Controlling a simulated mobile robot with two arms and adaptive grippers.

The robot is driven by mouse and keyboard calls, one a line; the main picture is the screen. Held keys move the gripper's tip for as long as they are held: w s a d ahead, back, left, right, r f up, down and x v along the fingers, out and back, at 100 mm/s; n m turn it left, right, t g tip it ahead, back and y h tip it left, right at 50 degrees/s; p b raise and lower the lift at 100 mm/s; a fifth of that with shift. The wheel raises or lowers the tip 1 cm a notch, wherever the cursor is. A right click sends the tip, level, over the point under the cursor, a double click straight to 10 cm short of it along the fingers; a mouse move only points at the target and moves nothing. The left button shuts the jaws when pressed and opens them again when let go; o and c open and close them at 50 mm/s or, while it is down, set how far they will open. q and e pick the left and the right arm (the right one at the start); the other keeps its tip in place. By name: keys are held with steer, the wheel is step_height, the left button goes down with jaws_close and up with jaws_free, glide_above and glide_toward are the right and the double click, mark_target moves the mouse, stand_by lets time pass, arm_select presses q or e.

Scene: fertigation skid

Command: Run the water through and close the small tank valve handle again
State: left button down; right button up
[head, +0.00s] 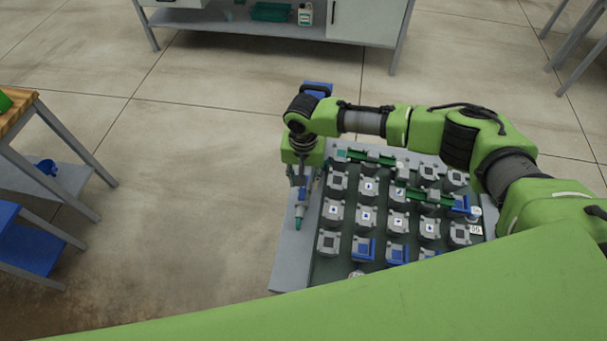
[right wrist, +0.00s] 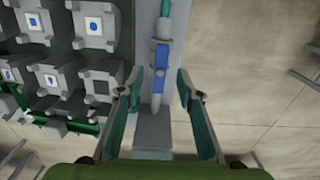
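My right gripper (head: 302,188) hangs over the left edge strip of the grey skid board (head: 287,275). In the right wrist view its two fingers (right wrist: 160,88) are spread wide and nothing is clamped between them. A slender grey part with a blue section (right wrist: 161,58) and a teal end (right wrist: 166,9) lies along the strip, between and beyond the fingertips. Its teal end (head: 297,224) also shows in the head view. I cannot tell which part is the small tank valve handle, and no tank can be made out. My left gripper is not in view.
Rows of grey square blocks (head: 333,211), some with blue parts (head: 362,249), fill the board right of the gripper. A bench (head: 275,28) stands at the back, and a wooden-topped table (head: 20,112) at left. The floor left of the board is clear.

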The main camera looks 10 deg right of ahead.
mark_target(303, 188)
steer(key=shift+w+f, duration=0.1)
steer(key=shift+f, duration=0.15)
steer(key=shift+f+b, duration=1)
steer(key=shift+f, duration=1.1)
steer(key=shift+c, duration=0.3)
